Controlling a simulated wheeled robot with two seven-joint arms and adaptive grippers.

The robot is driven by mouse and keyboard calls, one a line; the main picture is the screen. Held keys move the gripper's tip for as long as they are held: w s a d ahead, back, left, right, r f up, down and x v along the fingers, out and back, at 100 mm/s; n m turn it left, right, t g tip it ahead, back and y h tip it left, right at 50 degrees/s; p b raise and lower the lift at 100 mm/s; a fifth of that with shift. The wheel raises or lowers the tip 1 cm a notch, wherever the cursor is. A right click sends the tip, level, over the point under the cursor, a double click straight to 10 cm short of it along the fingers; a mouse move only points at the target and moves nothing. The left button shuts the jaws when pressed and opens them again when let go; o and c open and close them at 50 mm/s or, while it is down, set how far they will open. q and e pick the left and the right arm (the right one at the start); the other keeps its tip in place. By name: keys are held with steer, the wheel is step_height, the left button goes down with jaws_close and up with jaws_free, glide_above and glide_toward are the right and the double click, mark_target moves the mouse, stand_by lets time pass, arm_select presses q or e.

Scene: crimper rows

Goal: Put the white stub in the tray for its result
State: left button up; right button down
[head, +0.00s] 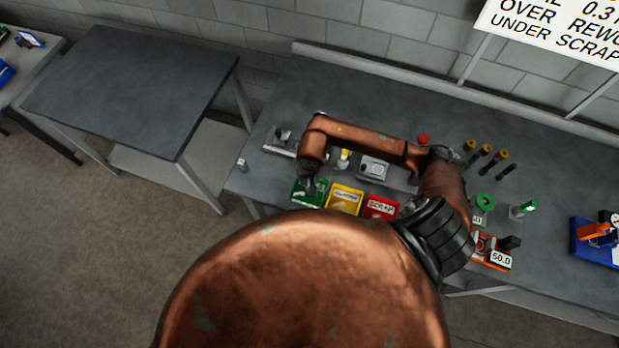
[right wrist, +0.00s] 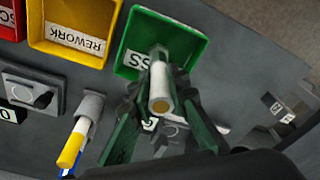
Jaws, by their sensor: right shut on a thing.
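The white stub (right wrist: 161,88) is in the right wrist view, a pale cylinder with a brown-yellow end face towards the camera. My right gripper (right wrist: 160,82) is shut on it. The green tray (right wrist: 193,42), its label partly hidden and ending in "SS", lies behind the stub in that view. In the head view my right gripper (head: 310,184) is over the green tray (head: 297,202); whether the stub touches the tray I cannot tell. The yellow REWORK tray (head: 345,208) and red SCRAP tray (head: 381,217) stand beside it. My left gripper is not in view.
A wall sign (head: 565,28) partly reads "OVER REWORK, UNDER SCRAP". A yellow-and-white piece (right wrist: 72,147) stands near the trays. A grey device (head: 373,167) and several yellow-topped pegs are farther back. A blue tray (head: 591,252) is at the right. Another table (head: 130,90) stands left, bare.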

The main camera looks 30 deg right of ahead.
steer(key=shift+f, duration=0.2)
steer(key=shift+f+b, duration=0.1)
steer(key=shift+b, duration=0.2)
steer(key=c, duration=1.8)
jaws_free()
steer(key=shift+c, duration=0.2)
steer(key=shift+r, duration=0.35)
step_height(320, 180, up, 12)
steer(key=s+b, duration=0.1)
steer(key=b, duration=0.1)
steer(key=shift+s+a+f+b, duration=0.2)
steer(key=shift+s+b, duration=0.05)
steer(key=shift+b, duration=0.05)
